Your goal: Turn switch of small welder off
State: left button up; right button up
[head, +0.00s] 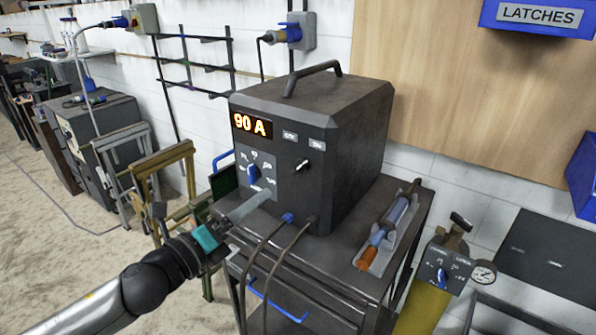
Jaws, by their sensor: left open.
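The small welder (345,140) is a dark grey box with a top handle, standing on a cart. Its front has a lit orange display (251,125) reading "90 A" and a blue dial (254,174). The switch (302,165) is a small black knob with a white mark, below the OFF label (290,136) and ON label (317,146). The mark points up and right, toward ON. My left gripper (262,198) is open and empty, in front of the lower panel, below the dial and left of and below the switch. My right gripper is out of view.
Two cables (285,250) hang from the welder's lower front. A torch-like tool (388,228) lies in a tray on the cart (350,275), right of the welder. A gas bottle with a regulator (447,264) stands at right. Wooden trestles (165,180) stand left.

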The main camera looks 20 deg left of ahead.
aim_at(297, 172)
pick_arm(q)
jog(key=p+x, duration=0.1)
jog(key=x, duration=1.3)
jog(key=shift+p, duration=0.3)
jog(key=c, duration=1.4)
